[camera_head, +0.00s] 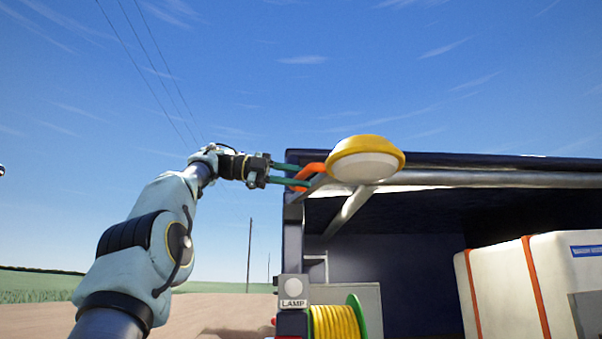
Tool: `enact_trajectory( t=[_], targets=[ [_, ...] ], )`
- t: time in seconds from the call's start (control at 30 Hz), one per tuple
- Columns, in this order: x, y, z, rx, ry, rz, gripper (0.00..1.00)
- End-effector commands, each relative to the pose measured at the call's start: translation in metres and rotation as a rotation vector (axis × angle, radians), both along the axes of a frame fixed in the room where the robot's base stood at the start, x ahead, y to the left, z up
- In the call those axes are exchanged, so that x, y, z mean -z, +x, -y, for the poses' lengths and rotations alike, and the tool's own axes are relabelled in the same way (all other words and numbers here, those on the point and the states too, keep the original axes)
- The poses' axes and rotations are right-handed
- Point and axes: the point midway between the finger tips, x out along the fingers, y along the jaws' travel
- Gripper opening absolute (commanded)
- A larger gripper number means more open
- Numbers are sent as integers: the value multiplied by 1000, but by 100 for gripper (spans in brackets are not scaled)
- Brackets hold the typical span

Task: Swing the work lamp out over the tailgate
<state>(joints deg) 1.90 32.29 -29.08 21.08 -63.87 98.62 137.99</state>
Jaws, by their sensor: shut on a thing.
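The work lamp (365,160) has a yellow housing with a pale lens on its underside. It sits at the upper edge of the vehicle's open back, right of my gripper. An orange handle (309,173) sticks out on the lamp's left side. My gripper (301,175) reaches in from the left, and its two green fingers are shut on the orange handle. A grey arm or strut (349,210) slants down and left behind the lamp. The joint where the lamp is mounted cannot be made out. The tailgate is not clearly visible in this view.
A metal rail (490,179) runs along the top of the opening. A post with a "LAMP" switch box (293,290) stands at its left edge. A yellow hose reel (336,321) and a white tank with orange straps (540,280) are inside. Open sky lies left.

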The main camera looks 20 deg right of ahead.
Motion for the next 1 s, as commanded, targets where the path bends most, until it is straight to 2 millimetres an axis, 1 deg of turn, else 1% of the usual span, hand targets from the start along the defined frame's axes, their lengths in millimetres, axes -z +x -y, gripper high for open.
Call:
enact_trajectory(
  t=[0.43,0.47,0.7,1.0],
  targets=[
    [1,1,0,8,0,-2,0],
    [1,1,0,8,0,-2,30],
    [0,1,0,8,0,-1,57],
    [-1,1,-2,7,0,0,57]
  ],
)
